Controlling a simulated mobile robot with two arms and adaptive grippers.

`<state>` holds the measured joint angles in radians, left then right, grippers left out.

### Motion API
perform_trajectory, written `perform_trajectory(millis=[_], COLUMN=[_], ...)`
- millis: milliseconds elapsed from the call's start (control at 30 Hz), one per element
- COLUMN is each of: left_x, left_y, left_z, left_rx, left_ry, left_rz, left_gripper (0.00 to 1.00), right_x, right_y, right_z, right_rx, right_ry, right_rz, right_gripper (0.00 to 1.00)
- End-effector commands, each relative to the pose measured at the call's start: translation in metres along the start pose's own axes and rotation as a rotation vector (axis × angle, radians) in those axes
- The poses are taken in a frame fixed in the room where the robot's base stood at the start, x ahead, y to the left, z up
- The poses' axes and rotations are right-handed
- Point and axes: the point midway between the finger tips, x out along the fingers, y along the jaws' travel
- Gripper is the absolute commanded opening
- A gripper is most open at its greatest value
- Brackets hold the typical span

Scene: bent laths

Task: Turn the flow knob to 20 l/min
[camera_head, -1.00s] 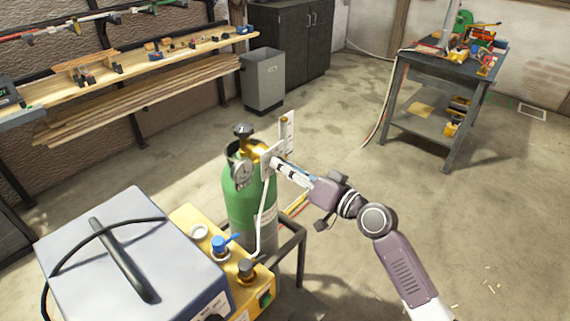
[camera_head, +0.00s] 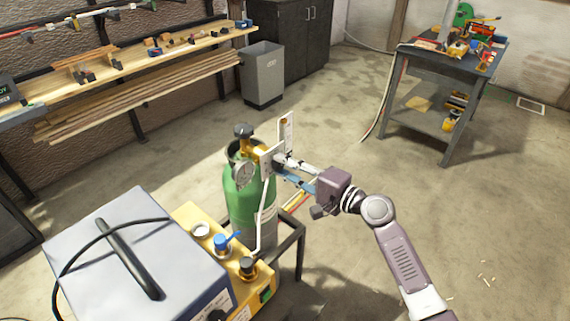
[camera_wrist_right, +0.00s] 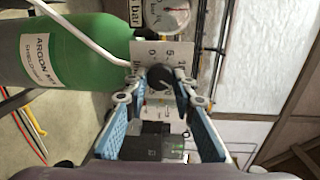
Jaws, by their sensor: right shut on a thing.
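The green gas cylinder (camera_head: 240,200) stands upright with a gauge (camera_head: 243,172) and a brass regulator (camera_head: 262,153) on top. My right gripper (camera_head: 279,168) reaches in from the right at the white scale plate (camera_head: 267,162). In the right wrist view the black flow knob (camera_wrist_right: 159,77) sits in front of the numbered scale plate (camera_wrist_right: 143,50). My right gripper (camera_wrist_right: 158,92) is shut on the knob, one finger on each side. Numbers 0 and 5 show above the knob; its pointer reading cannot be made out. In the head view the knob is hidden. My left gripper is out of view.
A grey welding unit (camera_head: 110,250) and a yellow box with a blue valve (camera_head: 222,244) stand in front of the cylinder. A pale hose (camera_head: 263,210) hangs down from the regulator. A workbench (camera_head: 440,66) stands back right. The floor on the right is mostly free.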

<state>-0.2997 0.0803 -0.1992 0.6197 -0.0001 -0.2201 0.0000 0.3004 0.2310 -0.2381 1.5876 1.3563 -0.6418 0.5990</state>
Motion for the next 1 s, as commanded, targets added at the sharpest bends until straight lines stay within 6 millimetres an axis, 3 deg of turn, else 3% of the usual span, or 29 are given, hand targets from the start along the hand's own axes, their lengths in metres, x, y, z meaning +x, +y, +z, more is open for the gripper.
perform_trajectory(millis=[500,1000], left_x=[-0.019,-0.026], left_y=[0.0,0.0], left_z=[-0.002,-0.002], left_rx=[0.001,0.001], left_ry=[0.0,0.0], left_rz=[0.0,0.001], left_gripper=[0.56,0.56], right_x=[0.0,0.0], right_y=[0.001,0.003], right_z=[-0.001,-0.001], right_rx=[0.457,0.656], right_ry=[-0.036,-0.053], right_rz=[0.0,-0.001], right_gripper=[0.0,0.0])
